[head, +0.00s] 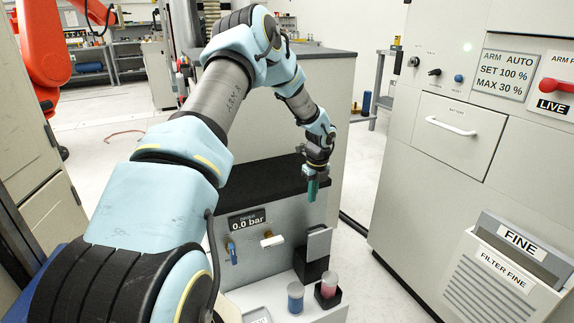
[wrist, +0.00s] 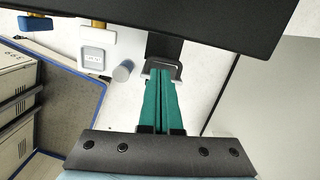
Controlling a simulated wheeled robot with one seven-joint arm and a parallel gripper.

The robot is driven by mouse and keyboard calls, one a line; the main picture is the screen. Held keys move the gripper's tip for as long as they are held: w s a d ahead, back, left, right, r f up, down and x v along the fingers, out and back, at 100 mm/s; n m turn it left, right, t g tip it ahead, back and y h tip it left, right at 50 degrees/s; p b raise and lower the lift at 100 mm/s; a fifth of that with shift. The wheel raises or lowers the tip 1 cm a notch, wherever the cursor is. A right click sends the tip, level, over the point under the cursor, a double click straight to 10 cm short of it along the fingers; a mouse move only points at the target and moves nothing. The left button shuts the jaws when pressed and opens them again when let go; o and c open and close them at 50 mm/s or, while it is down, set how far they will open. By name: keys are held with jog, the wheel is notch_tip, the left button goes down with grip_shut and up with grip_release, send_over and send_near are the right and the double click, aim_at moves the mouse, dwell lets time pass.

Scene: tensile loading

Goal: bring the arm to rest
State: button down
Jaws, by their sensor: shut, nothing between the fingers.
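My arm (head: 216,93) reaches forward and right across the head view, bent at its elbow, with its wrist hanging down. My gripper (head: 312,190) points downward near the right front edge of the bench's dark top (head: 262,190). Its green fingers also show in the wrist view (wrist: 166,100), lying side by side, shut, with nothing between them. In the head view the fingers are small, and whether they touch anything below cannot be told.
Below stand a bench front with a 0.0 bar display (head: 247,220), a blue cup (head: 296,297) and a pink cup (head: 328,285). A large grey cabinet (head: 440,190) stands to the right. An orange robot arm (head: 45,45) is at the far left. Open floor lies between bench and cabinet.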

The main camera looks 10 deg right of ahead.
jog(key=s+a+r+n, duration=0.4)
jog(key=a+r+n, duration=0.2)
jog(key=a+n, duration=0.15)
jog(key=s+a+r+n, duration=0.5)
jog(key=a+r+n, duration=0.2)
jog(key=a, duration=0.1)
jog(key=s+a+r+n, duration=0.3)
jog(key=s+a+n, duration=0.3)
jog(key=s+n, duration=0.2)
jog(key=s+a+r+n, duration=0.4)
jog(key=s+a+n, duration=0.1)
jog(key=s+n, duration=0.25)
notch_tip(320, 180, up, 12)
jog(key=p, duration=1.3)
jog(key=shift+w+h, duration=0.3)
